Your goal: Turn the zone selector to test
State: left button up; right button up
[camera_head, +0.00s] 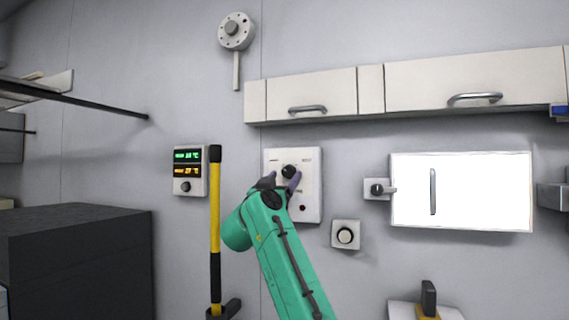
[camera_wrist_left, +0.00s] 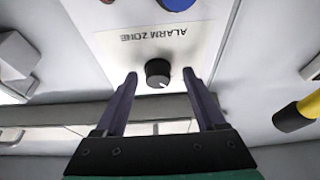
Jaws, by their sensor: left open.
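The zone selector is a small black knob (camera_wrist_left: 158,73) with a light mark, on a white panel (camera_wrist_left: 110,50) labelled "ALARM ZONE". In the head view the knob (camera_head: 289,171) sits on the upper part of the wall panel (camera_head: 311,207). My left gripper (camera_head: 281,180) is at the panel, in front of the knob. In the left wrist view the two fingers (camera_wrist_left: 160,85) are open, one on each side of the knob, with a gap on both sides. The panel's left part is partly hidden by my gripper. My right gripper is not in view.
A display box (camera_head: 188,171) with green and orange digits hangs left of the panel, beside a yellow and black pole (camera_head: 215,220). Cabinets (camera_head: 310,95) hang above. A bright white panel (camera_head: 475,190) is at right.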

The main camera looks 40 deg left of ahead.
pick_arm(q)
jog(key=shift+w+r, duration=0.2)
jog(key=shift+s+d, duration=0.15)
jog(key=shift+d, duration=0.05)
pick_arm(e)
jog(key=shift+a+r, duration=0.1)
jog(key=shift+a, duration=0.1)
pick_arm(q)
jog(key=shift+c, duration=0.9)
jog(key=shift+a, duration=0.1)
grip_shut()
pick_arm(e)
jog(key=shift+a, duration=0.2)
pick_arm(q)
jog(key=shift+f, duration=0.1)
